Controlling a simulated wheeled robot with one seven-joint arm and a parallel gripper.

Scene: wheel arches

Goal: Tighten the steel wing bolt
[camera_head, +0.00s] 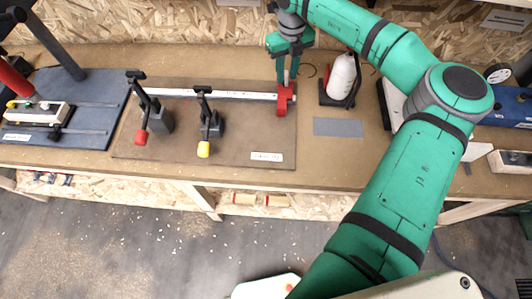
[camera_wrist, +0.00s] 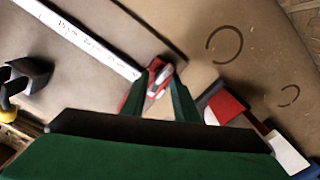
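The steel wing bolt (camera_wrist: 160,80) is a small silver piece on the red stop block (camera_head: 285,99), which sits at the right end of a long white measuring rail (camera_head: 220,94). In the wrist view the bolt shows between the fingertips of my gripper (camera_wrist: 161,85). In the head view my gripper (camera_head: 287,78) points down directly over the red block. Its green fingers stand apart, one on each side of the bolt. Whether they touch it cannot be seen. The bolt is too small to make out in the head view.
Two toggle clamps, with a red handle (camera_head: 141,137) and a yellow handle (camera_head: 204,149), stand left on the board. A white bottle (camera_head: 341,76) in a dark holder stands close to the right. A grey patch (camera_head: 338,127) lies flat on the bench. A blue-grey fixture (camera_head: 90,135) is far left.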

